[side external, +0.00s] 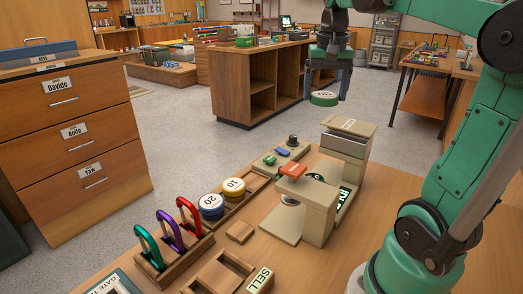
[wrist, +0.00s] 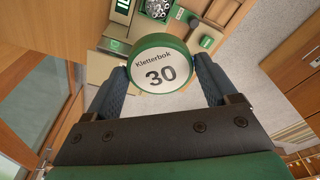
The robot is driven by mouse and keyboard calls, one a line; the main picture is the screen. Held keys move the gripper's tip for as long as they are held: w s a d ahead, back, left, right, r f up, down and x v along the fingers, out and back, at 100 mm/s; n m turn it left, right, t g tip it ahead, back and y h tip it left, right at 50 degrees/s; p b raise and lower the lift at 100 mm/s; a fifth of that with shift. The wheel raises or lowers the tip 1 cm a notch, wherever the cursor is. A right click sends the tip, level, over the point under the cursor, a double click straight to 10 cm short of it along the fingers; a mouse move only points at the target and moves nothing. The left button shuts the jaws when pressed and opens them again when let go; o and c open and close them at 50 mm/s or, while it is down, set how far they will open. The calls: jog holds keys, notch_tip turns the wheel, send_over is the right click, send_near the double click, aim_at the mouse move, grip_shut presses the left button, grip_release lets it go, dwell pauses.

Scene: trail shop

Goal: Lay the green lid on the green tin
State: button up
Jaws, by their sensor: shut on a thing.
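My gripper (side external: 325,88) is shut on the green lid (side external: 324,98), a shallow round piece with a green rim and a pale top. It hangs in the air beyond the far edge of the bench, with nothing under it but floor in the side view. In the wrist view the lid (wrist: 160,68) sits between the two fingertips, its white face reading "Kletterbok 30". A round, dark-rimmed thing with speckled grey contents (wrist: 157,9) is partly cut off at the top of the wrist view; I cannot tell whether it is the green tin. No green tin shows clearly in the side view.
A wooden tray holds a blue tin (side external: 211,206) and a yellow tin (side external: 233,187). A beige stand (side external: 318,210) with an orange top and a taller beige box (side external: 346,140) rise from the bench. Coloured carabiners (side external: 168,232) stand upright in a rack at the front left.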

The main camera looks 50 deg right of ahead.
notch_tip(320, 180, down, 17)
jog(key=shift+f, duration=0.2)
dwell(0.6)
jog(key=shift+f, duration=0.2)
dwell(1.0)
jog(key=shift+f, duration=0.4)
jog(key=shift+f, duration=0.2)
dwell(0.3)
jog(key=shift+f, duration=0.35)
jog(key=shift+f, duration=0.15)
dwell(0.4)
jog(key=o, duration=1)
jog(key=shift+o, duration=0.2)
